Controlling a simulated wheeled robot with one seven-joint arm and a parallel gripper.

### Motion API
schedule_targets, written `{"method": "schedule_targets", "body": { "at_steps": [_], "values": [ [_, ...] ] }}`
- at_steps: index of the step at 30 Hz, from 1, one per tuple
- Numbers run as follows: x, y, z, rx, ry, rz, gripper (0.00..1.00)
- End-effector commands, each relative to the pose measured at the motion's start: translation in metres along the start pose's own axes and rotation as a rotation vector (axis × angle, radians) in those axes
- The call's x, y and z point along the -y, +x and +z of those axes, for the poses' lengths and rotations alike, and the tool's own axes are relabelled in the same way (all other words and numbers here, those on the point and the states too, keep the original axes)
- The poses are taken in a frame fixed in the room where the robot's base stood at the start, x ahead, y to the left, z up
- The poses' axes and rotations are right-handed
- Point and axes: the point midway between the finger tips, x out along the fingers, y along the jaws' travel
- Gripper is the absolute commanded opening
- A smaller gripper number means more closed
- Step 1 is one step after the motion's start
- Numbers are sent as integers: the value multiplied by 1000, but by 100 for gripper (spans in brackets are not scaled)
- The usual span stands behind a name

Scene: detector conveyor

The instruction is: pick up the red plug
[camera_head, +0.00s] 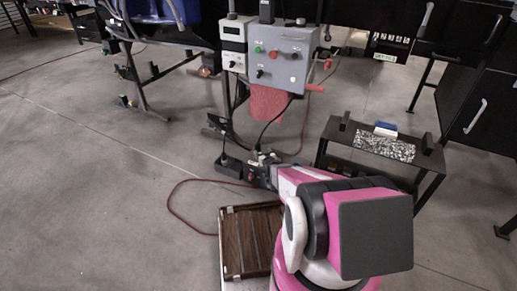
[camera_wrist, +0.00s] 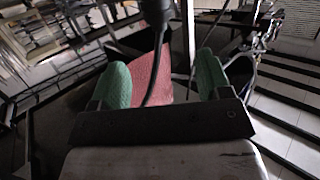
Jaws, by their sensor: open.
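No object in view is clearly a plug in red. A red textured piece (camera_head: 268,103) hangs below the grey control box (camera_head: 282,55) in the head view. In the wrist view a red surface (camera_wrist: 155,75) shows beyond and between the green fingertips of my gripper (camera_wrist: 163,80). It looks like the same piece, apart from the fingers. My gripper is open, with nothing held between its fingers. A black cable with a thick end (camera_wrist: 156,12) hangs down across the red surface. In the head view my arm hides part of the area around the gripper.
A red handle (camera_head: 315,88) sticks out at the box's lower right. A black-framed stand (camera_head: 432,160) with a speckled block (camera_head: 384,146) is to the right. A brown slatted crate (camera_head: 232,242) and a red cable (camera_head: 172,205) lie at lower left. The left floor is mostly clear.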

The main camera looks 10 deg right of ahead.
Motion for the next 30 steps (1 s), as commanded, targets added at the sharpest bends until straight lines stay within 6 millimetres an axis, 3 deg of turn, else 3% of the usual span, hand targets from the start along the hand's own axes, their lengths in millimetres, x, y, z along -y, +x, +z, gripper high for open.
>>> {"method": "schedule_targets", "body": {
  "at_steps": [12, 20, 30],
  "values": [
    [0, 51, 2, -5, -1, -3, 71],
    [-1, 67, 3, -4, 0, -2, 71],
    [-2, 108, 6, -3, 0, -2, 71]
  ]
}}
